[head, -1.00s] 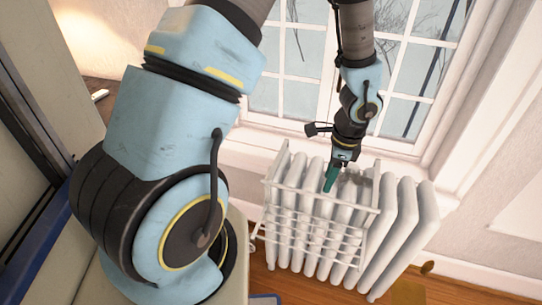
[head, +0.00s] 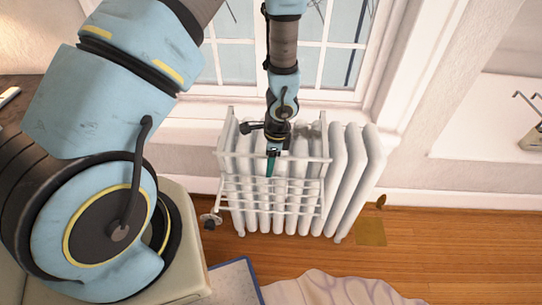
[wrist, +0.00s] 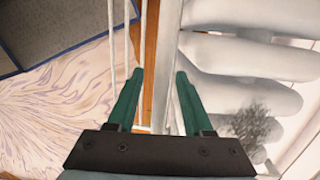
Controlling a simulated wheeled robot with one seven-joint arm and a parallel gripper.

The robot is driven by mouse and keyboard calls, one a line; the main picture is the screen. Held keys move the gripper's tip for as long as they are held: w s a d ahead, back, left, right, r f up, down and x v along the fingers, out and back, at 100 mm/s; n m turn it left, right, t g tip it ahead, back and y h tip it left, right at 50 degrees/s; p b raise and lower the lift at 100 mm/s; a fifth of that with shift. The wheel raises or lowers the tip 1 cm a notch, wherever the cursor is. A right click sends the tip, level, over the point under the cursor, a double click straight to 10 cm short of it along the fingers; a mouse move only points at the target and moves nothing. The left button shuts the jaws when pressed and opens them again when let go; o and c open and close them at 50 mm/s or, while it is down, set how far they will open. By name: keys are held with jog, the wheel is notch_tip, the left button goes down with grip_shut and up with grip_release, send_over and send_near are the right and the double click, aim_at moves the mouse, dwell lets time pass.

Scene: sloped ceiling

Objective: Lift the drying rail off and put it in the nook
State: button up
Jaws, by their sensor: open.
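The drying rail (head: 270,206) is a white wire rack hung on the front of the white ribbed radiator (head: 345,170), below the window. In the head view my gripper (head: 270,172) points down at the rail's upper part, near its middle. In the wrist view my gripper (wrist: 158,76) has its two green fingers spread apart. A pale bar of the rail (wrist: 165,70) runs between the fingers, but I cannot tell whether either finger touches it. A pale recess (head: 485,115) at the right may be the nook.
An object with metal prongs (head: 533,135) stands in the recess at the right edge. A pale patterned cloth or rug (head: 335,290) lies on the floor in front. Wooden floor (head: 440,235) is open to the right of the radiator.

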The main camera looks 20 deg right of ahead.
jog(key=shift+c, duration=0.4)
grip_shut()
jog(key=shift+r, duration=0.1)
dwell(1.2)
jog(key=shift+r+p, duration=2.25)
jog(key=shift+r, duration=0.4)
